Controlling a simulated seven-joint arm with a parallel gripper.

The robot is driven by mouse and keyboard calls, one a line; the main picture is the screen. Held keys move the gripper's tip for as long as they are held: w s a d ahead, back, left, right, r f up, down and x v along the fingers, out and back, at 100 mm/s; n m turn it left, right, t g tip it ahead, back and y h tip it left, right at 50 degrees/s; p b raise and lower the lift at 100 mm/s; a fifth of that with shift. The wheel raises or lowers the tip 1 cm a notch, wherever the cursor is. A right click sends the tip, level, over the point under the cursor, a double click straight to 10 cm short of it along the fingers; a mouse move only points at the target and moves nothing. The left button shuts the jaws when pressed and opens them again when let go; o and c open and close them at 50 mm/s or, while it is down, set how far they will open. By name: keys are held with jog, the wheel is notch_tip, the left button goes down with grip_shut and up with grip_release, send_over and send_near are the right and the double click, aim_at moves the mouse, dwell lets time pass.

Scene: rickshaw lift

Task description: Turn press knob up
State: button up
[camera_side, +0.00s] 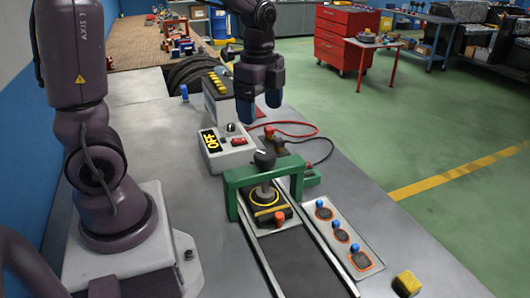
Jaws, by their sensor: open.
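A pale control box (226,150) stands on the grey bench, with a yellow display reading OFF, a small black knob (231,127) and a red switch (239,141). The black knob's exact setting is too small to read. A green press frame (238,178) stands in front of the box, with a black ball-topped lever (264,159) at its top. The pictures do not settle which of these is the press knob. My gripper (260,107), with blue fingertips, points down, open and empty. It appears above and behind the green frame, apart from both knobs.
A dark track (300,262) runs forward from the press. Red and black cables (296,129) run behind the press.

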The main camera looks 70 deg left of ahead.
aim_at(265, 154)
jog(key=f+m, duration=0.3)
jog(key=f, duration=0.1)
jog(key=w+a+f+m, duration=0.1)
jog(key=f+m, duration=0.2)
jog(key=f, duration=0.1)
jog(key=f+m, duration=0.3)
jog(key=f, duration=0.1)
jog(key=shift+w+a+f, duration=0.15)
jog(key=shift+w+f, duration=0.1)
jog(key=shift+f, duration=0.05)
jog(key=c, duration=0.9)
